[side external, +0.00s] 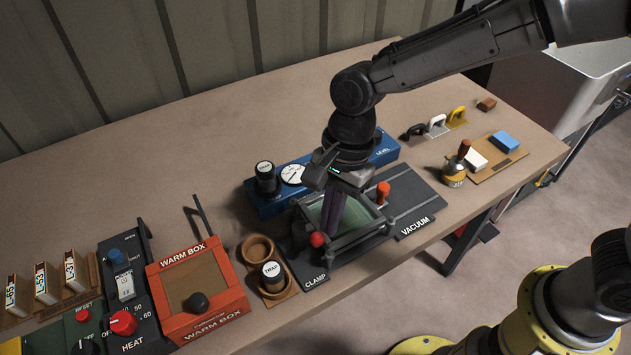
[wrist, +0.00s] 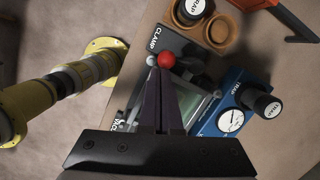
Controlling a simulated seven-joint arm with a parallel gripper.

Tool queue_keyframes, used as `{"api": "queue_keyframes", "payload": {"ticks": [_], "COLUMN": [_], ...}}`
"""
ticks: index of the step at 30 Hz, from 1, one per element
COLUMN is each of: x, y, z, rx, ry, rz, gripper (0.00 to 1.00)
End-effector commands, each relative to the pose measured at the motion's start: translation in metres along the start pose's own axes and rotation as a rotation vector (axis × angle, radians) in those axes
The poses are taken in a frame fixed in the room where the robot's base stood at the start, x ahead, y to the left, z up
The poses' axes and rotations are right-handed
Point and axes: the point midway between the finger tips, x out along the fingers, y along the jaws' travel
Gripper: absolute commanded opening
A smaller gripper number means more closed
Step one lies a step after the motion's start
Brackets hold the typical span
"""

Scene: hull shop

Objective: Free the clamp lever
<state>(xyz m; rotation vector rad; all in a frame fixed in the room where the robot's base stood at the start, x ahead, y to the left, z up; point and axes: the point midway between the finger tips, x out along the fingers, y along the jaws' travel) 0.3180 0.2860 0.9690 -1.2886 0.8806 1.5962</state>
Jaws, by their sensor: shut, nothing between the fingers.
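The clamp lever's red ball knob (side external: 317,239) stands at the near left corner of a dark frame (side external: 345,250) with a pale green pane. It also shows in the wrist view (wrist: 166,60), just beyond my fingertips. The dark plate marked CLAMP (side external: 313,281) lies beside it, and also shows in the wrist view (wrist: 176,42). My gripper (side external: 328,229) points down over the frame, its fingers together and empty. In the wrist view its tips (wrist: 161,125) are right beside the red knob; I cannot tell whether they touch it. The lever's shaft is mostly hidden.
A plate marked VACUUM (side external: 415,212) with an orange-red knob (side external: 383,191) lies right of the frame. A wooden holder with a TRAP jar (side external: 272,276) and the red WARM BOX (side external: 200,290) are left.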

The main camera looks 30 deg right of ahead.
Motion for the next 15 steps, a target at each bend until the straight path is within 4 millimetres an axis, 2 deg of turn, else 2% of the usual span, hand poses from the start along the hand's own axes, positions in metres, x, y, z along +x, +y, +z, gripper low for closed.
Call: {"api": "queue_keyframes", "payload": {"ticks": [5,8,12,15], "x": [-0.003,-0.009,-0.023,-0.047], "y": [0.001,0.003,0.008,0.008], "z": [-0.004,-0.013,-0.035,-0.033], "rx": [0.001,0.003,0.005,-0.001], "ry": [0.000,0.000,0.000,-0.001], "rz": [-0.001,-0.001,-0.003,-0.008], "gripper": [0.00,0.00,0.00,0.00]}}
